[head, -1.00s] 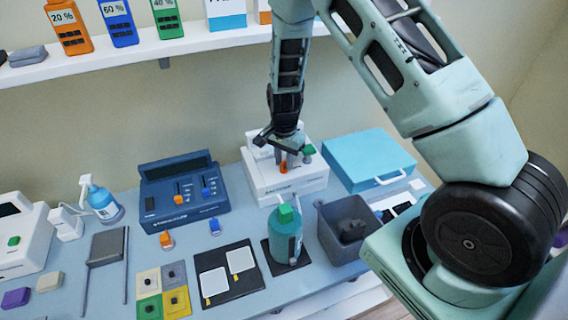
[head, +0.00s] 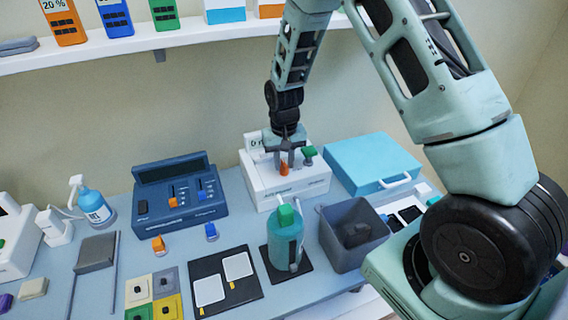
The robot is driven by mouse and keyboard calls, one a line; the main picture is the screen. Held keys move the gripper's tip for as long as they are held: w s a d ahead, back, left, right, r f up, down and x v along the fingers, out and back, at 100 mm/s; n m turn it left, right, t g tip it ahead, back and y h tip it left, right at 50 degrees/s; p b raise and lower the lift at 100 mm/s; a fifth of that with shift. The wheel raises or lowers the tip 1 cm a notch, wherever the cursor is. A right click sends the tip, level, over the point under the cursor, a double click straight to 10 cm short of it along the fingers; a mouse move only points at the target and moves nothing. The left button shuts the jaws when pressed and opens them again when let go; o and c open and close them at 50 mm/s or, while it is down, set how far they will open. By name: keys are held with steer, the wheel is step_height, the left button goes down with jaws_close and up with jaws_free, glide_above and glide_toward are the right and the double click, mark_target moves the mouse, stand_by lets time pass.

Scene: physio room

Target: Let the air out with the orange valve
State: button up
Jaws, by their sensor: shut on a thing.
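The orange valve (head: 284,169) stands on top of a white box-shaped device (head: 295,190) at the back of the table, in the head view. My gripper (head: 284,163) comes down from above, and its fingers are shut on the orange valve. The fingers hide part of the valve. A green knob or valve (head: 309,152) stands on the same device, just right of my gripper. A small display (head: 256,141) rises at the device's back left; its reading is too small to tell.
A blue case (head: 372,158) lies right of the device, and a dark blue console (head: 180,195) stands to its left. In front are a teal bottle with a green cap (head: 286,243) and a grey bin (head: 351,234). A shelf (head: 150,42) with bottles runs along the wall.

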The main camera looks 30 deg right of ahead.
mark_target(284, 163)
steer(key=shift+n, duration=0.7)
steer(key=o, duration=0.6)
steer(key=shift+o, duration=0.2)
steer(key=shift+r, duration=0.15)
step_height(284, 163, up, 7)
steer(key=shift+r+b, duration=0.15)
steer(key=shift+b, duration=1.1)
steer(key=s+a+r+n+y+b, duration=0.1)
steer(key=s+a+r+n, duration=0.2)
steer(key=s+a, duration=0.5)
steer(key=s+a+r+n+b, duration=0.1)
steer(key=s+a+r+n, duration=0.1)
steer(key=s+a, duration=0.6)
steer(key=s+a+n, duration=0.4)
steer(key=s, duration=0.9)
steer(key=shift+s+a+r+n+b, duration=0.15)
steer(key=shift+s+r+n+b, duration=0.15)
steer(key=shift+n+b, duration=0.1)
